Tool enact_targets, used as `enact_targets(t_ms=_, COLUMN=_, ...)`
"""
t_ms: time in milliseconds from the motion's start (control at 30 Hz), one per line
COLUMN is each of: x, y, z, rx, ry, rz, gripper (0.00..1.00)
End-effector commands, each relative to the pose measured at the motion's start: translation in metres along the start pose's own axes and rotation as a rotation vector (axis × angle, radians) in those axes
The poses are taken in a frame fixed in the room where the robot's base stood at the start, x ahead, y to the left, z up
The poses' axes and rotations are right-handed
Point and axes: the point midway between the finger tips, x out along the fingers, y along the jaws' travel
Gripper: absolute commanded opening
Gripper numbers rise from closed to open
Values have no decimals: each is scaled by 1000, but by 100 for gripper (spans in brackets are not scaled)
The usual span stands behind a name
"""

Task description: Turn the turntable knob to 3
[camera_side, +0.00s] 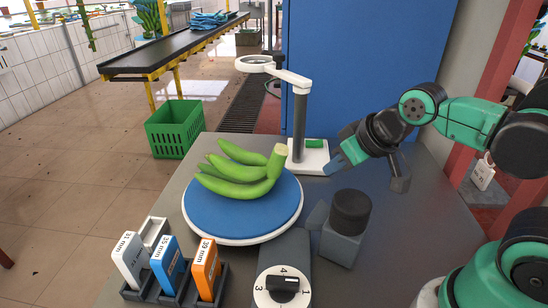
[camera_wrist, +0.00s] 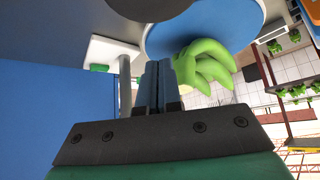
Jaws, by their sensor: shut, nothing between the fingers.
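The turntable (camera_side: 243,210) is a blue disc with a white rim, carrying a bunch of green bananas (camera_side: 240,172). Its dark knob (camera_side: 284,284) sits on a white numbered dial (camera_side: 266,296) on the grey box in front of the disc. The 4 is at the top of the dial, the 3 at its left and the 1 at its right. I cannot surely read where the knob points. My gripper (camera_side: 335,163) is shut and empty, behind and to the right of the bananas, well away from the knob. The wrist view shows the closed fingers (camera_wrist: 157,66), disc (camera_wrist: 170,38) and bananas (camera_wrist: 212,58); the knob is not visible there.
A stand (camera_side: 299,120) with a white ring arm rises behind the turntable. A dark cylinder on a grey block (camera_side: 341,246) stands right of the disc. A rack (camera_side: 178,293) holds white, blue and orange gauges at front left. A blue panel (camera_side: 365,60) stands behind.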

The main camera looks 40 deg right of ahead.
Motion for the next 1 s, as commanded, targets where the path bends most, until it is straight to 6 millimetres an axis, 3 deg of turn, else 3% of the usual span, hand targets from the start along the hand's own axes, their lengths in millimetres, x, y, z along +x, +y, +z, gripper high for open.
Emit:
enact_targets(t_ms=233, x=0, y=0, z=0, rx=0, ry=0, rz=0, gripper=0)
enact_targets(t_ms=267, x=0, y=0, z=0, rx=0, ry=0, rz=0, gripper=6)
enact_targets(t_ms=433, x=1, y=-10, z=-1, rx=-42, ry=-54, rz=-19, gripper=53)
enact_targets(t_ms=667, x=12, y=-62, z=0, rx=-285, ry=-358, rz=-95, gripper=53)
enact_targets(t_ms=1000, x=29, y=-144, z=35, rx=-701, ry=-826, rz=-114, gripper=53)
